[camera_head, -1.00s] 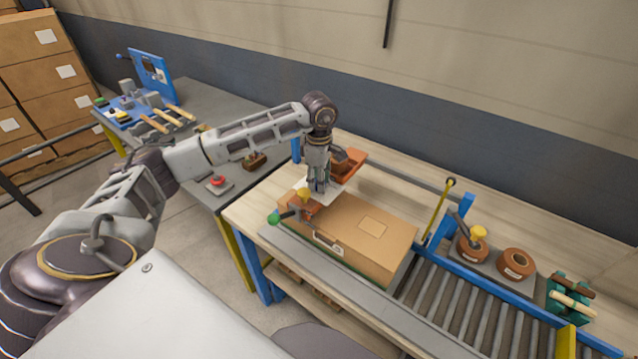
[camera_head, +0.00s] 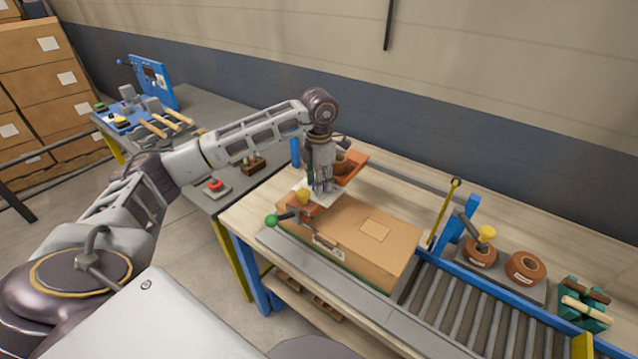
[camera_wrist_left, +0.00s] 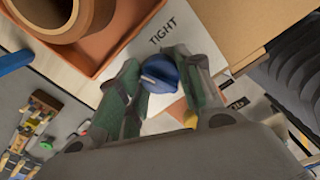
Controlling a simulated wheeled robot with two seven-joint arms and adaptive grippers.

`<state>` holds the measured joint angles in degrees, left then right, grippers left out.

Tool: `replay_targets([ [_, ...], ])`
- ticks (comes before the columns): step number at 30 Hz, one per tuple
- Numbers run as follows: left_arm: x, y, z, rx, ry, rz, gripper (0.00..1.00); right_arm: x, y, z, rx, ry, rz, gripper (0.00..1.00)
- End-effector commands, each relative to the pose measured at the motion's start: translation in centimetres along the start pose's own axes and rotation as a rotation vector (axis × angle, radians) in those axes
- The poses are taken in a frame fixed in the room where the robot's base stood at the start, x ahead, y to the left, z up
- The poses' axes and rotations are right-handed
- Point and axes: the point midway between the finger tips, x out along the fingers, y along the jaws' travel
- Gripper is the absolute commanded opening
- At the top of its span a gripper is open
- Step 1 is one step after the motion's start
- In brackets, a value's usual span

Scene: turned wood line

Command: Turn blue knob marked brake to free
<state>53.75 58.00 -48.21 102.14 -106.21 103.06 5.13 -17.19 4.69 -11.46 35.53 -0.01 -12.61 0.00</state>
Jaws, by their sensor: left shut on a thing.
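The blue knob (camera_wrist_left: 160,73) sits on a white plate (camera_wrist_left: 207,40) in the left wrist view. The word TIGHT is printed on the plate beside the knob. Other lettering is partly covered by my finger and cannot be read. My left gripper (camera_wrist_left: 158,78) is shut on the knob, with one green-padded finger on each side. In the head view my left gripper (camera_head: 322,187) points down at the white plate (camera_head: 298,190), behind the carton. The knob is hidden there by the gripper. My right gripper is not in view.
A brown carton (camera_head: 350,235) and a tape tool with a yellow knob (camera_head: 304,197) are close in front of the gripper. An orange tray (camera_head: 353,168) with a brown roll is just behind. A roller conveyor (camera_head: 470,310) runs to the right.

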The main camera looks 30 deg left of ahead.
Motion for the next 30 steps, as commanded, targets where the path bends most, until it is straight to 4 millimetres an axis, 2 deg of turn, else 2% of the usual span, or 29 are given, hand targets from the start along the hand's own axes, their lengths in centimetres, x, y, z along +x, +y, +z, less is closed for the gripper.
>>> replay_targets([
  [15, -0.12, 0.06, 0.08, -0.364, -0.004, 0.001, 0.12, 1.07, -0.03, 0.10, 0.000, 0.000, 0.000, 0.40],
  [30, -0.19, 0.06, 0.08, -0.468, -0.004, 0.000, 0.12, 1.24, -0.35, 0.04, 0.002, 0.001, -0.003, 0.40],
])
